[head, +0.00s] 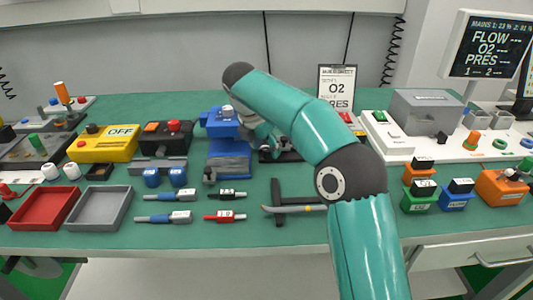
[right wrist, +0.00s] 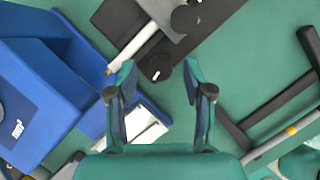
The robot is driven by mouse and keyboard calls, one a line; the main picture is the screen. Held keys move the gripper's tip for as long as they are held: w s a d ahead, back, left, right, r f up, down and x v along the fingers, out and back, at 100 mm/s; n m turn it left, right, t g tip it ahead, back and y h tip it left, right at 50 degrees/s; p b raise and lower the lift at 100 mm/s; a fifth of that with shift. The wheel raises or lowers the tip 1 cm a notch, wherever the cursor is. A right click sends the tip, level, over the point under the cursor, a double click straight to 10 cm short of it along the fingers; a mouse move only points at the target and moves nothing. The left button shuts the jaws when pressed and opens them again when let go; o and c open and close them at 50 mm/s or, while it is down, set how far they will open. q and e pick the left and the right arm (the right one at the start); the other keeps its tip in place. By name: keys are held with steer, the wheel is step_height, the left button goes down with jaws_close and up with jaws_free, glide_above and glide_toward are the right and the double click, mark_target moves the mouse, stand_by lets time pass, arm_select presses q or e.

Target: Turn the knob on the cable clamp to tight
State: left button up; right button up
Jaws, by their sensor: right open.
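The cable clamp appears to be the dark block with a pale rod across it and round black knobs at the top of the right wrist view. Its nearest black knob (right wrist: 160,68) has a small light mark and appears between my right fingertips. Whether they touch it I cannot tell. My right gripper (right wrist: 157,76) is open, with one finger on each side. In the head view my right gripper (head: 264,137) is beside the blue vice-like device (head: 229,150), partly hidden by my arm. Only a dark edge of the clamp base (head: 288,156) shows there. My left gripper is not in view.
The blue device (right wrist: 40,90) stands close left of the gripper in the wrist view. A black T-shaped frame (head: 279,195) lies in front, with a curved tool (head: 295,209) across it. Red (head: 44,208) and grey (head: 101,208) trays are at left.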

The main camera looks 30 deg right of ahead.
steer(key=shift+d+f, duration=0.2)
steer(key=shift+f, duration=0.3)
jaws_close()
steer(key=m+p, duration=0.1)
steer(key=p, duration=0.1)
steer(key=shift+r+p, duration=0.3)
steer(key=shift+r, duration=0.05)
steer(key=shift+f+m+g+p, duration=0.2)
steer(key=shift+m+g+p, duration=0.1)
steer(key=shift+p, duration=0.15)
steer(key=shift+w+f, duration=0.1)
jaws_free()
